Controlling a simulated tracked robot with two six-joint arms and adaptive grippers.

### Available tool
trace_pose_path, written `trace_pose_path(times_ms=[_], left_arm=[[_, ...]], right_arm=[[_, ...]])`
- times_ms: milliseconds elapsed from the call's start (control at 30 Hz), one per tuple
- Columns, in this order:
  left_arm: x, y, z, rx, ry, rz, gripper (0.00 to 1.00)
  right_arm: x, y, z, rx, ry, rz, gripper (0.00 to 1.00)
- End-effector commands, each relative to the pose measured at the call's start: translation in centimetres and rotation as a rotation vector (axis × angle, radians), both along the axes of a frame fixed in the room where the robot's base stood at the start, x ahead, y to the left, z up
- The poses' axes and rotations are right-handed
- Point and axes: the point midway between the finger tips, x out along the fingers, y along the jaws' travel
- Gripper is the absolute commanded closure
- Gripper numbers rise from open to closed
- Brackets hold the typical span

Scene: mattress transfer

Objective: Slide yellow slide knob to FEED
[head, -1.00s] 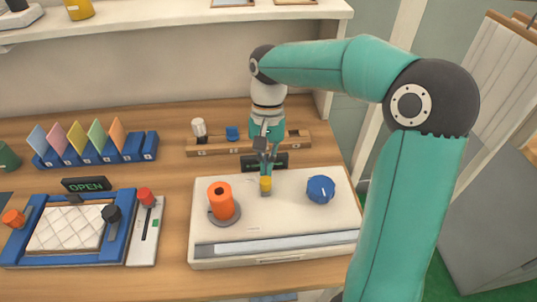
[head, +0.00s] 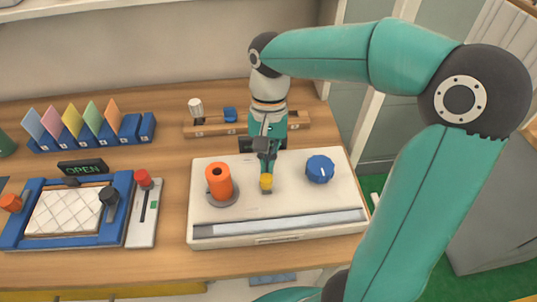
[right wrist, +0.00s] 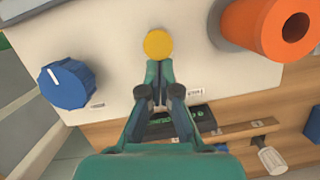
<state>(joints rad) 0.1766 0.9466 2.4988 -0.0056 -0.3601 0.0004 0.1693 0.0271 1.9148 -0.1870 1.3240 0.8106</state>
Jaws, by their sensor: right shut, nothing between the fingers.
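The yellow slide knob (head: 266,181) stands on the cream machine (head: 290,212), between an orange cylinder and a blue dial. In the right wrist view the yellow knob (right wrist: 158,44) is just beyond my fingertips. My right gripper (head: 265,168) is shut and empty, right behind the knob on the machine's far side. In the right wrist view its closed fingertips (right wrist: 159,70) look close against the knob; I cannot tell if they touch. A dark display behind the machine is mostly hidden by my gripper, and I cannot read its labels. My left gripper is not in view.
The orange cylinder (head: 219,182) stands left of the knob and the blue dial (head: 320,169) right of it. A blue-framed press (head: 122,212) and a white panel with a red knob (head: 142,178) lie further left. A wooden rack (head: 205,129) is behind.

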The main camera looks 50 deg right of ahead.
Motion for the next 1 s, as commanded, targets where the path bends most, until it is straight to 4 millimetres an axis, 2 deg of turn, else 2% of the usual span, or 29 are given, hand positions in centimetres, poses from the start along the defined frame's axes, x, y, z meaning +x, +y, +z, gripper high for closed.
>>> trace_pose_path(times_ms=[133,233,700,833,1000], left_arm=[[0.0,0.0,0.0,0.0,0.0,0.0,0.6],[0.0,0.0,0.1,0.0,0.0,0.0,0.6],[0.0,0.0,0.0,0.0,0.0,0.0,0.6],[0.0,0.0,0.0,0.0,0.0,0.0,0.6],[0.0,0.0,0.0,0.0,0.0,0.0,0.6]], right_arm=[[-0.1,0.1,0.4,0.008,0.011,0.002,1.0],[0.1,-0.1,1.5,0.007,0.007,0.001,1.0],[1.6,-2.0,9.8,0.001,0.0,0.0,1.0],[1.8,-2.2,11.0,0.001,0.001,0.0,1.0],[1.8,-2.4,11.5,0.001,0.002,0.0,1.0]])
